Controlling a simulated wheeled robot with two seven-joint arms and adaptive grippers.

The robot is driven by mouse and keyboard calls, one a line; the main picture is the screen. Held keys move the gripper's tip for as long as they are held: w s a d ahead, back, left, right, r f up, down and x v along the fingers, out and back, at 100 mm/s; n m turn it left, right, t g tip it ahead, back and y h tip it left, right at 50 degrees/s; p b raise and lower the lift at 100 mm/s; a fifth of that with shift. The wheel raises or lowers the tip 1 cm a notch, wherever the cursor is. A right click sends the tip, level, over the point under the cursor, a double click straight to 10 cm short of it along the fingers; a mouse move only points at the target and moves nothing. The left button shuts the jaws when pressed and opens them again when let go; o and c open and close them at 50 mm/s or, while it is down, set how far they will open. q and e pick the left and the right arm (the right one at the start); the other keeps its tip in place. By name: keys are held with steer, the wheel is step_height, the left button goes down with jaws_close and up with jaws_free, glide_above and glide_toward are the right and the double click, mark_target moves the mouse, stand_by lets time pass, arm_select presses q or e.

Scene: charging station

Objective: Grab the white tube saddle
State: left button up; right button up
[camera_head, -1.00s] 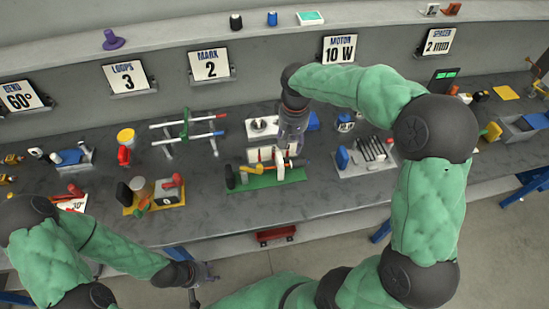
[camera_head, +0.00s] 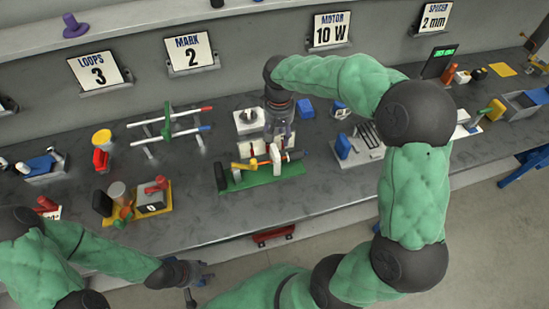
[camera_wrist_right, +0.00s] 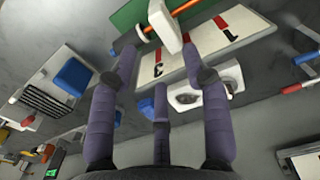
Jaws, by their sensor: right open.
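A white saddle-shaped block (camera_head: 276,158), which I take for the white tube saddle, stands on a green-based fixture (camera_head: 235,183) with an orange rod across it. In the right wrist view the white block (camera_wrist_right: 164,27) sits at the rod, just beyond my fingertips. My right gripper (camera_head: 279,139) is over the back of this fixture; in its wrist view the gripper (camera_wrist_right: 160,58) has its fingers spread, with nothing held between them. My left gripper (camera_head: 203,275) is in front of the bench, far from the fixture; its finger opening is too small to tell.
A rack with a blue block (camera_head: 343,146) is to the right, and a yellow tray (camera_head: 154,199) to the left. Bare bench lies in front.

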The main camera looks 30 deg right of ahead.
mark_target(277, 150)
step_height(277, 150, down, 4)
steer(key=shift+r+b, duration=0.2)
steer(key=shift+b, duration=0.2)
steer(key=shift+w+a+f+b, duration=0.1)
steer(key=shift+f+b, duration=0.4)
steer(key=shift+f, duration=0.8)
steer(key=shift+a+f+b, duration=0.1)
steer(key=shift+f+b, duration=0.4)
steer(key=shift+f, duration=0.8)
steer(key=c, duration=0.9)
